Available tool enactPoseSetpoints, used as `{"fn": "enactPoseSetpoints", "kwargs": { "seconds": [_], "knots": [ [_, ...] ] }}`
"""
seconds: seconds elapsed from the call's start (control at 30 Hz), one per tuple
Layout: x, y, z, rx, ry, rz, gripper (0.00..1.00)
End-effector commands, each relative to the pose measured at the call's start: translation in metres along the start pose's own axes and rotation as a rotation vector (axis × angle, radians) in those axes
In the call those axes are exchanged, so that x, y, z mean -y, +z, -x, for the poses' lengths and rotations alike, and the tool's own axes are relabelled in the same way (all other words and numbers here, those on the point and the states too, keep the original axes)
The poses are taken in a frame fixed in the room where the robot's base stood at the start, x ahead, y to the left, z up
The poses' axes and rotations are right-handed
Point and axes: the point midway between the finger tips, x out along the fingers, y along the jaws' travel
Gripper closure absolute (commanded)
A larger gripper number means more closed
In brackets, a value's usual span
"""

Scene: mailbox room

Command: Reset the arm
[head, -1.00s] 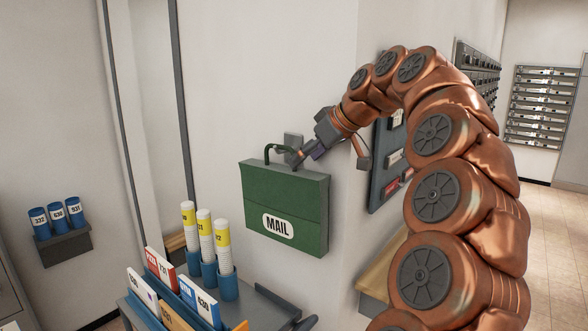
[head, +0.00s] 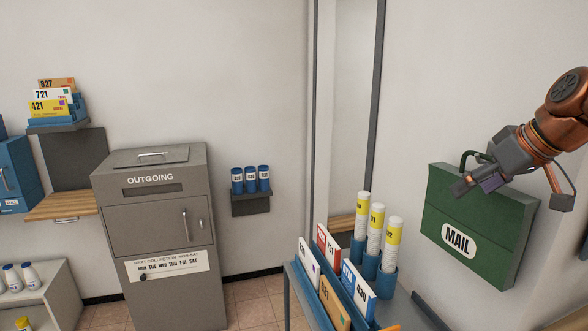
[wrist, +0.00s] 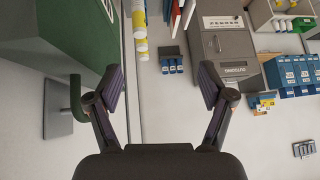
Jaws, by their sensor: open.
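My gripper (head: 474,186) is at the right of the head view, in front of the top of a green mail bag (head: 470,245) labelled MAIL. In the wrist view my gripper (wrist: 166,88) has its two fingers spread wide with nothing between them. The bag hangs flat against the wall by its dark green handle (head: 478,156). In the wrist view the green bag (wrist: 85,45) and its handle (wrist: 76,98) lie to the left of the fingers, apart from them.
A cart (head: 297,300) with envelopes and yellow-topped tubes (head: 377,225) stands below and left of the bag. A grey OUTGOING box (head: 155,235), a shelf with blue cups (head: 250,195) and an envelope rack (head: 58,122) are further left. The floor before the box is clear.

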Motion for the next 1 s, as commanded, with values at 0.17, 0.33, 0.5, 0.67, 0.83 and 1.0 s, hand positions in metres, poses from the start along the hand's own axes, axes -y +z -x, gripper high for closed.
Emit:
{"fn": "enactPoseSetpoints", "kwargs": {
  "seconds": [0.17, 0.33, 0.5, 0.67, 0.83, 1.0],
  "knots": [
    [0.065, 0.022, -0.036, 0.118, -0.046, -0.005, 0.19],
    [0.117, 0.059, -0.064, 0.238, -0.065, -0.024, 0.19],
    [0.160, 0.106, -0.087, 0.357, -0.059, -0.052, 0.19],
    [0.192, 0.160, -0.101, 0.469, -0.033, -0.089, 0.19],
    [0.215, 0.222, -0.111, 0.579, 0.013, -0.139, 0.19],
    [0.230, 0.288, -0.115, 0.688, 0.072, -0.199, 0.19]
  ]
}}
